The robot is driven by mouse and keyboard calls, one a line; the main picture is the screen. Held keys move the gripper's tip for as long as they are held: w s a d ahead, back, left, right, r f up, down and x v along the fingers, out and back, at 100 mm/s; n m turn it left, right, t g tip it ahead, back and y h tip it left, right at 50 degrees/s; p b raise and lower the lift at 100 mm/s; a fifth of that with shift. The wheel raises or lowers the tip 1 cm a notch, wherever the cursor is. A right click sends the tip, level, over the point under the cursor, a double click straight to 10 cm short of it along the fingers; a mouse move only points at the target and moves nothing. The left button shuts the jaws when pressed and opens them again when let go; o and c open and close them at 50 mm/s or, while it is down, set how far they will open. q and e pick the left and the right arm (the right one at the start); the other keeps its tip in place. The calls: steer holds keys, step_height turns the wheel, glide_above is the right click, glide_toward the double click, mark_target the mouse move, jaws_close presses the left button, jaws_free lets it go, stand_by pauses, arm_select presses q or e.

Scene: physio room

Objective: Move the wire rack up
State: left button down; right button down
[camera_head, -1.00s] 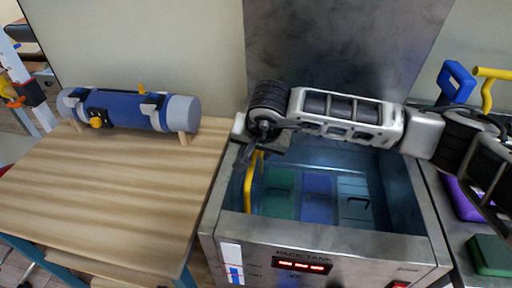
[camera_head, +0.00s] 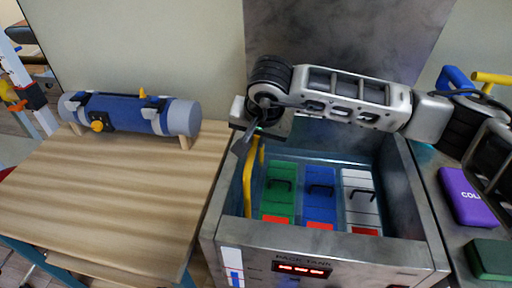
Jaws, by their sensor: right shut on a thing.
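The wire rack shows mainly as its yellow handle (camera_head: 251,178) at the left inner side of the steel pack tank (camera_head: 212,215). My right gripper (camera_head: 250,137) is shut on the top of this handle, above the tank's left rim. The wires of the rack under the packs are hidden or too small to tell. My left gripper is not in view.
A wooden table (camera_head: 110,205) left of the tank bears a blue and grey cylinder (camera_head: 130,113) on wooden supports. A steel panel (camera_head: 340,35) stands behind the tank. On the right lie a purple box (camera_head: 464,197) and a green block (camera_head: 492,258). The table's front is clear.

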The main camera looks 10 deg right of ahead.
step_height(320, 180, up, 11)
steer(key=p, duration=0.1)
steer(key=shift+w+f, duration=0.15)
steer(key=c, duration=1.4)
jaws_free()
steer(key=shift+f, duration=0.1)
steer(key=b+v, duration=0.1)
steer(key=v, duration=1.5)
steer(key=shift+s, duration=0.25)
